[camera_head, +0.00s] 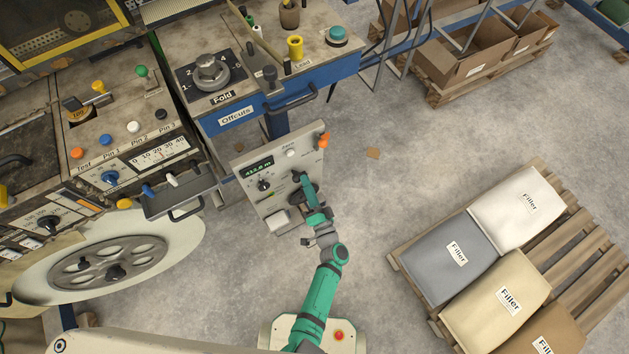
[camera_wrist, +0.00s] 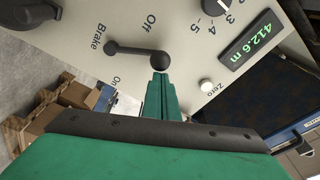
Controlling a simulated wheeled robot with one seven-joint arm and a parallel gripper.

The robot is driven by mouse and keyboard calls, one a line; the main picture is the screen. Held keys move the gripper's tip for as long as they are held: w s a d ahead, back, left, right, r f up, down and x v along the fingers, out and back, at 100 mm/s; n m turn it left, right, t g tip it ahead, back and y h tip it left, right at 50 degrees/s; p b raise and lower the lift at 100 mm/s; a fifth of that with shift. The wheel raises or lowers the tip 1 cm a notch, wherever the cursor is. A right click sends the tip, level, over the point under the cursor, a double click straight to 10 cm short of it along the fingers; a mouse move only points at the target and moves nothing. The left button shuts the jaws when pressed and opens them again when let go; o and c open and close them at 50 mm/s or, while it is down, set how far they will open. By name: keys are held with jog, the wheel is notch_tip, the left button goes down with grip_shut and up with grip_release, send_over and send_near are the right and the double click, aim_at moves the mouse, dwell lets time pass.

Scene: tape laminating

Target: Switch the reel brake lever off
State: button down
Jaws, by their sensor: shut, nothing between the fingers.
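The brake lever (camera_wrist: 137,52) is a dark bar on the pale control panel (camera_wrist: 75,20), with a small round end near the word Brake and a larger ball end. In the wrist view its ball end lies between the Off and On labels, with the bar at neither label. My gripper (camera_wrist: 160,80) is shut and empty. Its green fingertips are right at the lower side of the ball, touching or nearly so. In the head view my gripper (camera_head: 298,177) is at the face of the panel (camera_head: 253,158) and hides most of the lever.
The panel also carries a green display (camera_wrist: 245,40) reading 412.6 m, a white Zero button (camera_wrist: 206,85) and a large dark knob (camera_wrist: 28,10). A blue-framed Offcuts bench (camera_head: 235,118) stands behind. A pallet of Filler bags (camera_head: 460,253) is at right.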

jog(key=shift+s+a+f, duration=0.2)
jog(key=shift+s+a, duration=0.2)
jog(key=shift+a, duration=0.15)
jog(key=shift+s+a+f, duration=0.1)
jog(key=shift+a, duration=0.05)
jog(key=s+d+r, duration=0.1)
jog(key=s+d, duration=0.7)
jog(key=shift+s+r, duration=0.2)
jog(key=shift+r, duration=0.1)
dwell(0.5)
